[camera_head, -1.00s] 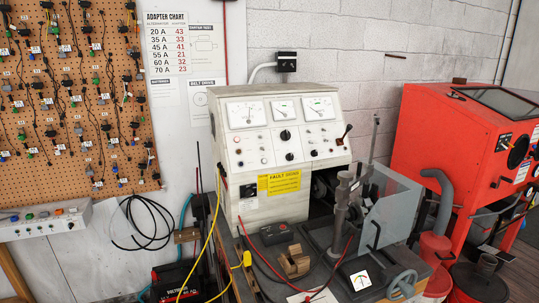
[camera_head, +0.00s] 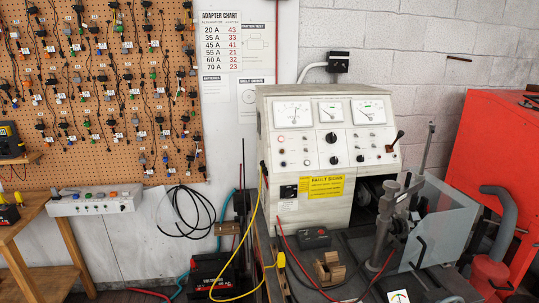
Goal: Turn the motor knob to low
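A cream test bench cabinet (camera_head: 279,140) stands right of centre, with three white dial gauges along the top of its sloped panel. A larger black knob (camera_head: 331,138) sits below the middle gauge. Two more black knobs sit lower on the panel, one at the lower middle (camera_head: 334,160) and one to its right (camera_head: 360,158). A lever with a dark handle (camera_head: 398,136) sticks out at the panel's right edge. The labels are too small to read, so I cannot tell which one is the motor knob or its setting. Neither of my grippers is in view.
A yellow cable (camera_head: 262,225) and red leads hang before the bench. A clamp post (camera_head: 384,225) and a clear shield (camera_head: 440,225) stand at its right. A red cabinet (camera_head: 500,150) is far right. A wooden stand (camera_head: 30,250) is at the left.

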